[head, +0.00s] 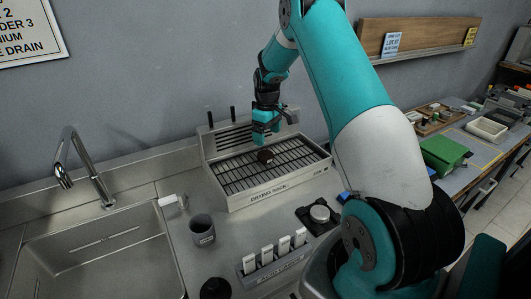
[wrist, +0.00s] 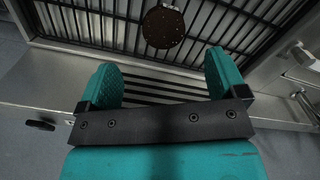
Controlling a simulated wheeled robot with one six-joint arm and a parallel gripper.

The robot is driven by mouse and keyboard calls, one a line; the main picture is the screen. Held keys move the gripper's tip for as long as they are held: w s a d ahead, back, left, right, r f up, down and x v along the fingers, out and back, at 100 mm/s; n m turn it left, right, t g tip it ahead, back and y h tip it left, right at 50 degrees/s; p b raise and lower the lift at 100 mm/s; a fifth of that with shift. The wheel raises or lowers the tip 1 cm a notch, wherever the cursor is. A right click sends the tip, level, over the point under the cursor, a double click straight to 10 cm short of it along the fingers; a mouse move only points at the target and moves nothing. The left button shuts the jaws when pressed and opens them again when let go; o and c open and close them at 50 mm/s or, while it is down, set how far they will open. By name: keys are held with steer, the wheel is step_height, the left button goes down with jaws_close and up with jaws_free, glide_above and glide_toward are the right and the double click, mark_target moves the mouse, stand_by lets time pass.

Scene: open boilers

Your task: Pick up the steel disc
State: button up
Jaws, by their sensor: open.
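A dark brown, speckled round disc (head: 265,156) lies on the wire grid of the drying rack (head: 258,192). It looks rusty or coated rather than bright; I cannot tell if it is steel. In the wrist view the disc (wrist: 164,27) shows at the top, beyond the fingertips and roughly centred between them. My gripper (head: 264,137) is above the rack, close to the disc; its teal fingers (wrist: 163,72) are apart with nothing between them. A silver round piece (head: 320,213) sits on a small black device on the counter, away from my gripper.
The rack has a raised slotted back and a front wall. A sink (head: 95,245) with a tap (head: 85,170) is on the left. A grey cup (head: 202,229) and a holder with several white-topped items (head: 277,257) stand in front. A green box (head: 443,153) is on the right bench.

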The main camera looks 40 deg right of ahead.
mark_target(266, 154)
step_height(266, 154, down, 3)
steer(key=shift+r+p, duration=0.1)
steer(key=shift+p, duration=0.25)
steer(key=f+p, duration=0.1)
steer(key=f, duration=0.1)
steer(key=f+p, duration=0.2)
steer(key=shift+s+a, duration=0.15)
steer(key=shift+a, duration=0.05)
steer(key=shift+f, duration=0.65)
steer(key=c, duration=1)
steer(key=shift+c, duration=0.5)
steer(key=shift+r, duration=0.15)
